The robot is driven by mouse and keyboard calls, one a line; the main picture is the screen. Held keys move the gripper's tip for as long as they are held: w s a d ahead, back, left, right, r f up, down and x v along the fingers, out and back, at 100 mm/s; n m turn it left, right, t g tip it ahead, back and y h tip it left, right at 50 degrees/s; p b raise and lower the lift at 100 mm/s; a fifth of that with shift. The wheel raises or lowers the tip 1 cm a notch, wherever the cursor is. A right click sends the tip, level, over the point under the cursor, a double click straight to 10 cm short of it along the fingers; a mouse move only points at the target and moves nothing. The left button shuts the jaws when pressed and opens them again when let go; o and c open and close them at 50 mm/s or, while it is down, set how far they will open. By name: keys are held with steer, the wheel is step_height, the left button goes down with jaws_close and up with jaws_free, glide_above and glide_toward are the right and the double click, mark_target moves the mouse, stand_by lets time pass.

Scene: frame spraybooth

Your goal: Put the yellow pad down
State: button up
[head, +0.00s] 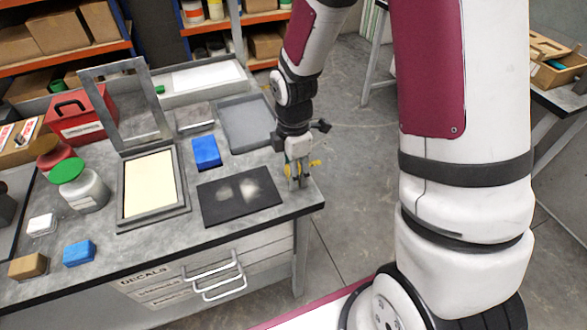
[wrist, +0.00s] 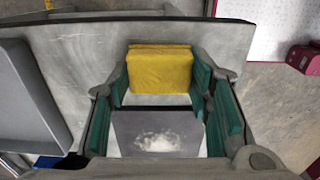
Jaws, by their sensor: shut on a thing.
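The yellow pad (wrist: 160,68) is between the green-lined fingers of my gripper (wrist: 161,92) in the wrist view. My gripper (head: 298,178) is shut on it. In the head view the gripper points down over the right end of the grey bench (head: 150,245), just right of a dark mat with pale smudges (head: 240,205). Only small yellow parts show around the fingers there. I cannot tell whether the pad touches the bench top.
A blue pad (head: 206,152) and a grey tray (head: 246,122) lie behind the mat. A framed cream panel (head: 151,185) is to its left. Farther left are a green-lidded jar (head: 80,187), another blue pad (head: 79,252) and a brown pad (head: 28,265). The bench's right edge is close to my gripper.

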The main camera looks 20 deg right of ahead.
steer(key=shift+f, duration=0.1)
steer(key=o, duration=1.1)
step_height(320, 180, up, 12)
steer(key=s+r+m+t, duration=0.4)
steer(key=s+r+m, duration=1.1)
steer(key=s+m, duration=0.3)
steer(key=shift+s+d+r+t+p, duration=0.3)
steer(key=shift+d+t+p, duration=0.05)
steer(key=shift+t, duration=0.05)
